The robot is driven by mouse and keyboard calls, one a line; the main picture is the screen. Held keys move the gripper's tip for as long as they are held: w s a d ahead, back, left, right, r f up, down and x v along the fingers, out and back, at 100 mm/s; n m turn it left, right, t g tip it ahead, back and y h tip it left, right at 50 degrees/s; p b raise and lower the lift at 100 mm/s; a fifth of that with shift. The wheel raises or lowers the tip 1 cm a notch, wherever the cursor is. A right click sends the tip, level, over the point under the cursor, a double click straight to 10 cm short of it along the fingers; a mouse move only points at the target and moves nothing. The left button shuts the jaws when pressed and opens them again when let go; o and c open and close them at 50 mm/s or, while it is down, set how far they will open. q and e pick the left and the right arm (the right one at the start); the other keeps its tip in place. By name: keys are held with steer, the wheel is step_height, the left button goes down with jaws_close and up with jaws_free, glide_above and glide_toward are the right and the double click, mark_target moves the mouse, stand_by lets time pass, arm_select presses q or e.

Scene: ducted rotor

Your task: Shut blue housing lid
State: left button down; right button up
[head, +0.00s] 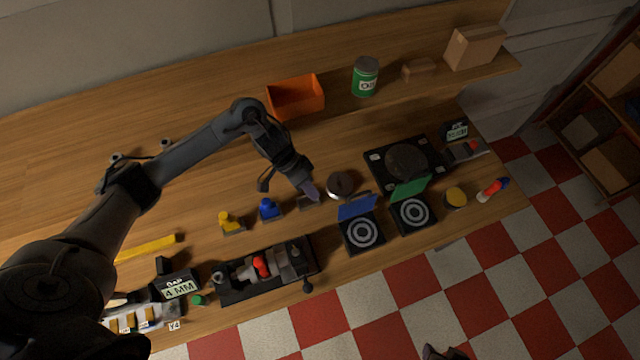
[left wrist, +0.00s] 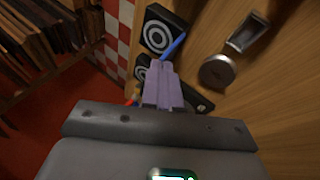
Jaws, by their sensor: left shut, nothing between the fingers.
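The blue lid (head: 356,208) stands raised at the far edge of its dark housing (head: 364,233), which shows a white ring pattern. In the left wrist view the blue lid (left wrist: 174,46) is seen nearly edge-on beside the ringed housing (left wrist: 160,30). My left gripper (head: 312,193) has its pale purple fingers shut and empty, above the bench just left of the lid and apart from it in the head view. The fingers (left wrist: 163,82) also show in the left wrist view. A dark part at the bottom edge, likely my right gripper (head: 440,353), is mostly cut off.
A second ringed housing (head: 412,213) with a raised green lid (head: 410,187) stands close on the right. A round dark part (head: 340,184) sits just behind the blue lid. A black fixture (head: 264,270) lies to the left. A blue knobbed piece (head: 268,209) is nearby.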

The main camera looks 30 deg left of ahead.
arm_select(q)
steer(key=w+a+r+t, duration=0.2)
steer(key=w+r, duration=0.4)
steer(key=s+d+p+x, duration=0.1)
steer(key=x, duration=1.1)
steer(key=shift+d+r+p, duration=0.2)
steer(key=shift+d+p, duration=0.1)
steer(key=shift+d, duration=0.15)
steer(key=shift+s, duration=0.1)
steer(key=shift+d+r+y, duration=0.1)
steer(key=shift+y, duration=0.2)
